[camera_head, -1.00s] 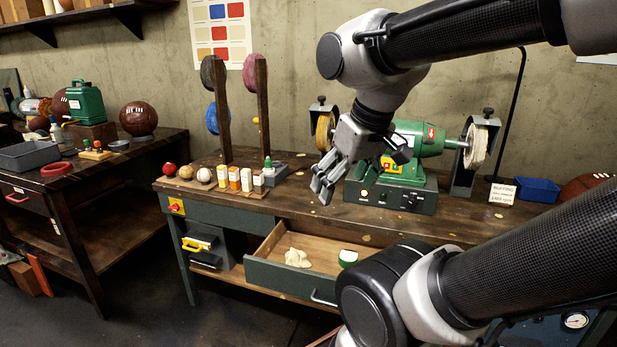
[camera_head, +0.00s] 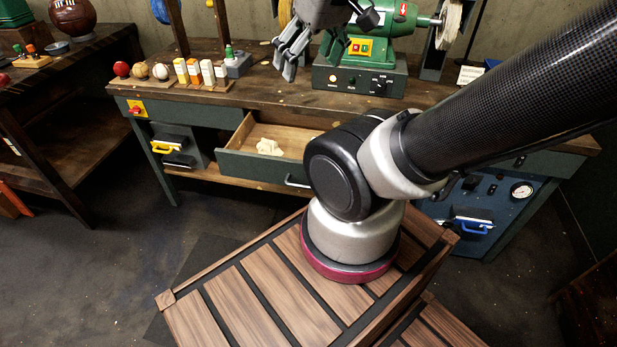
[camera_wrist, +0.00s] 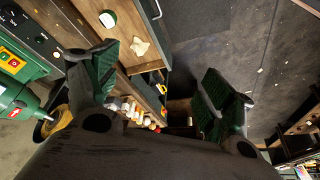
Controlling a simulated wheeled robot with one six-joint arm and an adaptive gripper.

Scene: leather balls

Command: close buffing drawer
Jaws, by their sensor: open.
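The buffing drawer (camera_head: 245,168) stands pulled out from the green-framed bench, left of my arm. Its bare wooden inside shows, with a crumpled cream cloth (camera_head: 269,147) in it. Its metal handle (camera_head: 297,182) is on the front panel, whose right end is hidden by my arm. My gripper (camera_head: 287,66) is open and empty above the bench top, behind and higher than the drawer.
The green buffing machine (camera_head: 360,80) stands on the bench right of my gripper. Small balls and boxes line a wooden rack (camera_head: 160,85) at the bench's left. A blue handle (camera_head: 465,224) and a gauge (camera_head: 521,190) are low right. The floor (camera_head: 110,270) before the drawer is clear.

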